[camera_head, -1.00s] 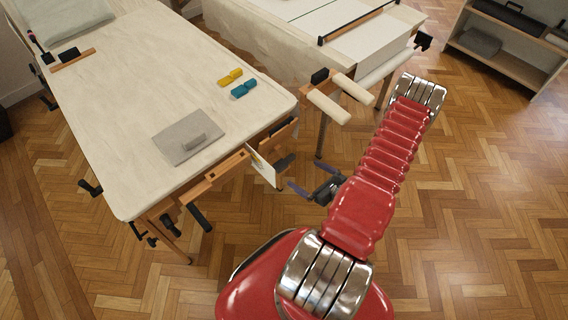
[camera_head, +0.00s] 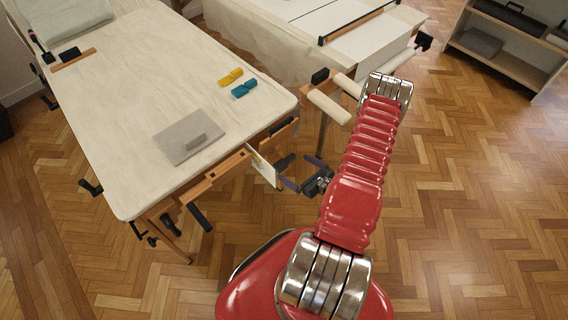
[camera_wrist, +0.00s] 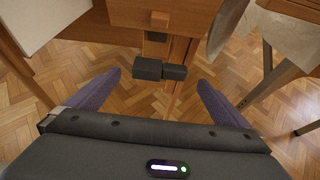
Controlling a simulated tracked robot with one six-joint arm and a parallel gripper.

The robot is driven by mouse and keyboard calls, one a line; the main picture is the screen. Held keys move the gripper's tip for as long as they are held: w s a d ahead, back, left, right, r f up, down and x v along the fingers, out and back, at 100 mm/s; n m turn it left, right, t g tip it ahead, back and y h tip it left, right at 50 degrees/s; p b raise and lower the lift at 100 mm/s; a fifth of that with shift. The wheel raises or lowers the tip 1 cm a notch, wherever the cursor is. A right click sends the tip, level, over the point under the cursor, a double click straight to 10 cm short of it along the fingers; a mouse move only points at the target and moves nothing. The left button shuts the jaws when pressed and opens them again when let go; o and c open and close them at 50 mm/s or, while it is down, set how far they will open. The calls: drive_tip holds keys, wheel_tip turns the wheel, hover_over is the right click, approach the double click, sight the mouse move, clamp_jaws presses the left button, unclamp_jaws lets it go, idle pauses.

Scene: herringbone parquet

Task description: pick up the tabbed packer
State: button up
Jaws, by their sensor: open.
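Two small ribbed pieces lie on the cloth-covered bench, a yellow one (camera_head: 230,76) and a teal one (camera_head: 244,90), a little apart. Either could be the tabbed packer; I cannot tell which from their shape at this size. My gripper (camera_head: 302,173) is open and empty, off the bench's near right edge and apart from both pieces. In the wrist view my gripper (camera_wrist: 158,80) has its two purple fingers spread wide, facing the bench's wooden underparts. Neither piece shows in the wrist view.
The bench (camera_head: 120,130) holds a grey board (camera_head: 178,146) with a block on it. Wooden vise parts and a white panel (camera_head: 262,168) stick out from its near edge, close to my fingers. A second table (camera_head: 262,45) stands behind. Parquet is clear at right.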

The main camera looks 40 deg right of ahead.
sight(288, 164)
drive_tip(key=shift+x, duration=2.45)
drive_tip(key=shift+c, duration=0.6)
drive_tip(key=c, duration=0.9)
